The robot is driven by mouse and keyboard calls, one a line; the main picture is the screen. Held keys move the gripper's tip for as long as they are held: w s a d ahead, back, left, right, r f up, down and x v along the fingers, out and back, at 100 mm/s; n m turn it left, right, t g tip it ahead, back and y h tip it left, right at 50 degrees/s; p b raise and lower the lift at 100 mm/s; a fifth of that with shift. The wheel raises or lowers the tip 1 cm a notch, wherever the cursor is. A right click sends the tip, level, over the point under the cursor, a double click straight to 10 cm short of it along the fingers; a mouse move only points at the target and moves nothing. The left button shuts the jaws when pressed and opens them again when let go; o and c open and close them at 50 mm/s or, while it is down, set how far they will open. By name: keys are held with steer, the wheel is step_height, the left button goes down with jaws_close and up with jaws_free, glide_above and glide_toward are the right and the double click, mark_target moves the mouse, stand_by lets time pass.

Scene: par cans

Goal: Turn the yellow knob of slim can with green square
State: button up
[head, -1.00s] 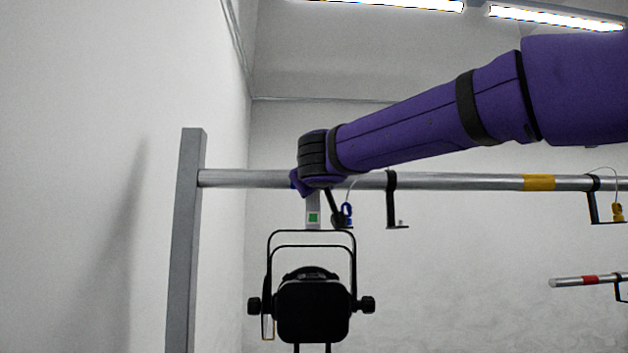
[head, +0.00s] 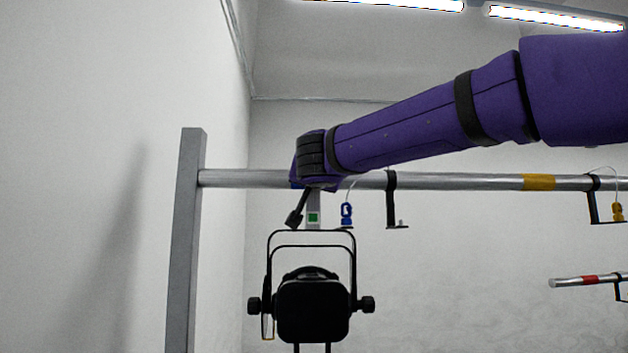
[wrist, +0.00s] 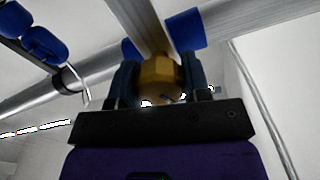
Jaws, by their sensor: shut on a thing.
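The slim can (head: 312,312) is black and hangs by its black yoke below the metal pipe (head: 240,178) in the head view. A small green square (head: 313,217) marks the grey hanger strip above the yoke. The yellow knob (wrist: 158,72) shows in the wrist view, at the end of a grey bar. My gripper (wrist: 157,84) is shut on the knob, one dark finger on each side. In the head view my purple wrist covers the pipe above the green square and hides the fingers and knob.
A grey post (head: 186,240) stands at the left end of the pipe. A blue clip (head: 346,214) and an empty black bracket (head: 391,200) hang close right of the can's hanger. A yellow band (head: 539,183) marks the pipe further right.

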steer(key=shift+m, duration=0.5)
steer(key=o, duration=0.9)
steer(key=s, duration=1)
steer(key=shift+s+f, duration=0.2)
steer(key=shift+s, duration=0.2)
